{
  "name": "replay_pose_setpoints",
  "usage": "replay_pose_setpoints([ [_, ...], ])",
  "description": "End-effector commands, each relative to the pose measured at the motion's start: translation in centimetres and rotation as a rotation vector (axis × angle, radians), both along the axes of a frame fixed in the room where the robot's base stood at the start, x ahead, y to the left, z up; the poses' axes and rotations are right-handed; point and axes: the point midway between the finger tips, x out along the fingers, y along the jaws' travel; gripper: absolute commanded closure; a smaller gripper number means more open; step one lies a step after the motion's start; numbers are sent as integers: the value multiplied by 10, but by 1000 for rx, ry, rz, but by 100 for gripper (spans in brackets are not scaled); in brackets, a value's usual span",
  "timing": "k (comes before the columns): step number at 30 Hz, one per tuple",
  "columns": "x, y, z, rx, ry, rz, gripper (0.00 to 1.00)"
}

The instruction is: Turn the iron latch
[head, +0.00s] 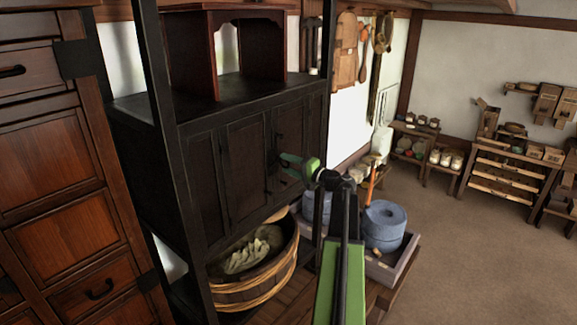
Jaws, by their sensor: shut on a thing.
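The dark wooden cabinet (205,185) stands in the left middle of the head view, with panelled doors on its front. The iron latch (273,158) is a small dark shape on the door front, hard to make out against the dark wood. My gripper (282,163), with green fingers, is at the latch and shut on it. The fingers and the dark background hide part of the latch, and its exact angle cannot be told. The doors look closed.
A wooden tub (255,292) with a pale cloth or sack sits below the cabinet. Blue-grey quern stones (384,222) lie in a tray right of my arm. A drawer chest (60,190) stands close at left. Open floor (455,260) lies at right, before shelves.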

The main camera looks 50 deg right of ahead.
Motion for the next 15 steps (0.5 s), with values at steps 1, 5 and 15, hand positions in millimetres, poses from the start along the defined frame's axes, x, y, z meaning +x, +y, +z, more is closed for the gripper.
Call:
replay_pose_setpoints([
  [1,0,0,0,29,2,0,93],
  [5,0,0,0,101,8,0,93],
  [15,0,0,0,191,16,0,93],
])
